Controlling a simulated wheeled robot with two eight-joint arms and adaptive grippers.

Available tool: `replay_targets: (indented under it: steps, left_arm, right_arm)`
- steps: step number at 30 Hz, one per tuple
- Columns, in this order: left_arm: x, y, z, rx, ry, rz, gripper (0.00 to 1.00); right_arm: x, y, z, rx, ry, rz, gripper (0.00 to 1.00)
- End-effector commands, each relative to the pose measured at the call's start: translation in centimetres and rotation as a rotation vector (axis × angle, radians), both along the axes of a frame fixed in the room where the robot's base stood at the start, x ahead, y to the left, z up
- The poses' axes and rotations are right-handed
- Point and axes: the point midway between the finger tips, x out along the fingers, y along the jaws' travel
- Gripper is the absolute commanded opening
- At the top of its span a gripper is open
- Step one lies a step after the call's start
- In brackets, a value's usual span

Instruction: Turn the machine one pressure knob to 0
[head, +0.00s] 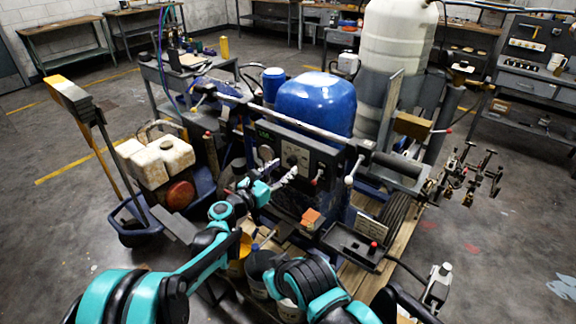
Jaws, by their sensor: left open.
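The line striper machine has a dark control panel (325,160) below a blue rounded cover (316,102). A round dark knob (291,160) with a pale mark shows on the panel, and a pale round part (266,153) sits to its left. I cannot read any scale or tell the knob's setting. My left gripper (284,174) is open, just in front of the panel and below the knob. It looks close to the panel, but I cannot tell whether it touches. My right arm shows at the bottom middle, and its gripper is not in view.
A red-tipped lever (316,178) stands right of the knob. An orange-topped block (311,217) and a black tray (352,246) lie lower. A dirty white engine part (155,160) is at left.

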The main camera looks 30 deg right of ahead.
Motion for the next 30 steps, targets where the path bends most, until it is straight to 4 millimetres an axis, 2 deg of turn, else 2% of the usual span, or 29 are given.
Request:
replay_targets:
  steps: [1,6,12,16,30]
  left_arm:
    - [-0.5,1.2,0.0,0.0,0.0,0.001,0.5]
    - [-1.9,4.6,0.0,0.0,0.0,0.002,0.5]
    - [-2.9,7.2,0.0,0.0,0.0,0.001,0.5]
    - [-3.2,7.7,0.0,0.0,0.0,0.0,0.5]
    - [-3.3,7.8,0.0,0.003,-0.003,0.0,0.5]
  right_arm:
    - [0.0,0.0,0.0,0.0,0.0,0.0,0.0]
    - [0.0,0.0,0.0,0.0,0.0,0.0,0.0]
    - [0.0,0.0,0.0,0.0,0.0,0.0,0.0]
    - [0.0,0.0,0.0,0.0,0.0,0.0,0.0]
    - [0.0,0.0,0.0,0.0,0.0,0.0,0.0]
